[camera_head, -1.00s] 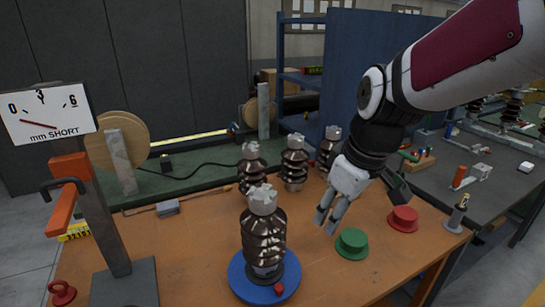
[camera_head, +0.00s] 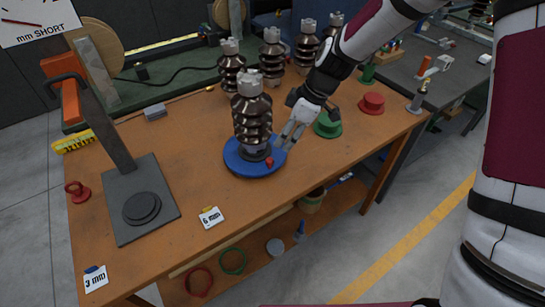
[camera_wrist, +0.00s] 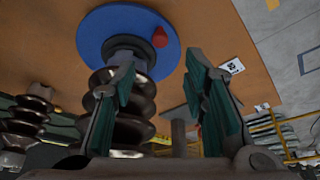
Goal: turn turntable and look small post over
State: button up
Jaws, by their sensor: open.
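The blue turntable (camera_head: 235,160) lies on the orange-brown bench, with a small red knob (camera_head: 269,162) at its front rim. A brown ribbed insulator post (camera_head: 252,120) with a grey metal cap stands upright on it. My gripper (camera_head: 287,143) is open and points down just right of the turntable and post. Whether it touches the rim, I cannot tell. In the wrist view, the turntable (camera_wrist: 95,40) and its red knob (camera_wrist: 159,37) show beyond my spread fingers (camera_wrist: 168,78), and the post (camera_wrist: 140,90) is partly hidden behind the left finger. Nothing is between the fingers.
A green hat-shaped piece (camera_head: 328,126) is close right of my gripper, with a red one (camera_head: 372,103) farther right. A grey gauge stand (camera_head: 140,210) is at left. The front of the bench (camera_head: 270,205) is mostly bare.

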aim_at(270, 159)
jog(key=p+x, duration=0.1)
jog(key=x, duration=1)
jog(key=shift+w+d, duration=0.1)
grip_shut()
